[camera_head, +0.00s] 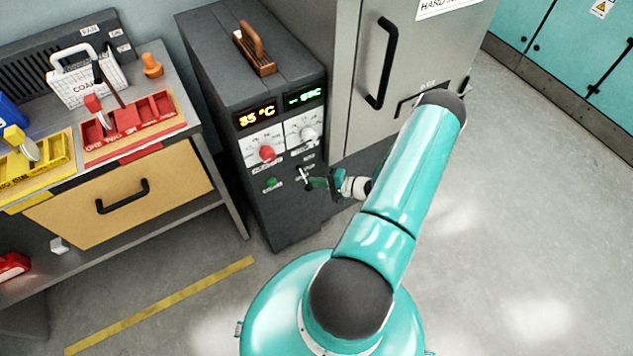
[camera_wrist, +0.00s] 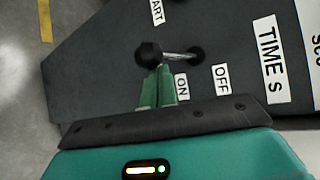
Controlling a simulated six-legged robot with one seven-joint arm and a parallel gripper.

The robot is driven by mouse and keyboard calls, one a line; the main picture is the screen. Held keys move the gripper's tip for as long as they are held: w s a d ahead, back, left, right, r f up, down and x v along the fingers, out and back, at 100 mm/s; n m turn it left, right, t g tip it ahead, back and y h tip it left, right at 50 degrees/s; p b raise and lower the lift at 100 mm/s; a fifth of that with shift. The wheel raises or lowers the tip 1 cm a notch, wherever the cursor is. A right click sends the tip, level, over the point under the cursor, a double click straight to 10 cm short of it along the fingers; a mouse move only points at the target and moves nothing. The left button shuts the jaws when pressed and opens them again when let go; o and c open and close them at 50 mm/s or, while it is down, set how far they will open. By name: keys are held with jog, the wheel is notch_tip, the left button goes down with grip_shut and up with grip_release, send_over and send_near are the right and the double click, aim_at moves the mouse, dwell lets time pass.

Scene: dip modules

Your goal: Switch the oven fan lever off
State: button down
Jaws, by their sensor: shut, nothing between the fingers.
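The oven fan lever (camera_wrist: 148,54) has a black ball knob on a thin metal shaft that comes out of a dark slot. In the wrist view the shaft leans left, toward the ON label (camera_wrist: 182,86) side and away from the OFF label (camera_wrist: 222,79). My gripper (camera_wrist: 157,72) is shut and empty, its green fingertips right at the ball's lower edge. I cannot tell whether they touch it. In the head view my gripper (camera_head: 315,182) is at the lower front of the dark oven unit (camera_head: 285,215), beside the lever (camera_head: 303,173).
Above the lever are a red knob (camera_head: 267,153), a pale knob (camera_head: 309,134) and lit displays. A green button (camera_head: 271,183) sits left of the lever. A grey cabinet (camera_head: 368,40) stands to the right, a workbench with trays (camera_head: 135,145) to the left. Floor in front is clear.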

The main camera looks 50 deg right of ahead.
aim_at(305, 181)
jog(key=shift+r, duration=0.1)
notch_tip(305, 181, up, 5)
jog(key=m+g, duration=0.1)
jog(key=g, duration=0.2)
jog(key=m+g, duration=0.2)
jog(key=g, duration=0.1)
jog(key=shift+s+a+f, duration=0.15)
jog(key=shift+f, duration=0.05)
jog(key=shift+r, duration=0.45)
jog(key=shift+r, duration=0.8)
